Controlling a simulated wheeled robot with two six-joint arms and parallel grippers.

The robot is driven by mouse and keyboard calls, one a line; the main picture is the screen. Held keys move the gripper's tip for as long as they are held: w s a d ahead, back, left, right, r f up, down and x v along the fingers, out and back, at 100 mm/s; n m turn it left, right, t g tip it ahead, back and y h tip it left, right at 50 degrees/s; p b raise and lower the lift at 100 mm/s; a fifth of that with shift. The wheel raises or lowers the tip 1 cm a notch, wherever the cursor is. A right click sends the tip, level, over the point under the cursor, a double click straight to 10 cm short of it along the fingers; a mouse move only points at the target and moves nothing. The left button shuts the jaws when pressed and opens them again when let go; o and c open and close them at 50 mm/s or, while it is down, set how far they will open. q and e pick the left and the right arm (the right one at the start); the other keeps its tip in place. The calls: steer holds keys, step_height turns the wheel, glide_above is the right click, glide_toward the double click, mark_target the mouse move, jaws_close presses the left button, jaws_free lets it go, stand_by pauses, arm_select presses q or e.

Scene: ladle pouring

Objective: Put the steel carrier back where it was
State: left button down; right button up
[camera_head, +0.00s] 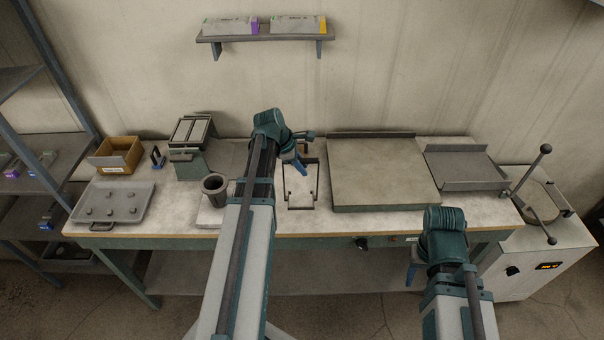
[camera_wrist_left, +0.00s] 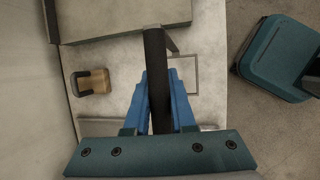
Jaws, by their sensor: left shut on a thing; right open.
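The steel carrier (camera_head: 316,188) is a thin dark frame at the middle of the bench in the head view, just below my left gripper (camera_head: 299,164). In the left wrist view its black handle (camera_wrist_left: 155,82) runs between my blue fingers, which are shut on it. Part of its thin steel frame (camera_wrist_left: 196,75) shows beside the handle over a pale surface. I cannot tell whether the frame touches the bench. My right gripper (camera_head: 412,273) is empty in front of the bench, mostly hidden by its own wrist; its jaws are open.
A grey crucible (camera_head: 214,186) stands left of my left arm. Further left are a tray with several lumps (camera_head: 113,204), a cardboard box (camera_head: 117,155) and a grey-green machine (camera_head: 190,150). A large flat plate (camera_head: 380,175) lies close on the carrier's right. A shelf (camera_head: 265,37) hangs above.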

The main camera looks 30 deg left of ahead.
arm_select(q)
step_height(320, 180, down, 3)
steer(key=shift+a+r+b, duration=0.1)
steer(key=shift+r+b, duration=0.05)
steer(key=shift+b, duration=0.8)
steer(key=c, duration=0.8)
jaws_free()
steer(key=shift+o, duration=0.2)
steer(key=p+v, duration=1.1)
steer(key=v, duration=0.1)
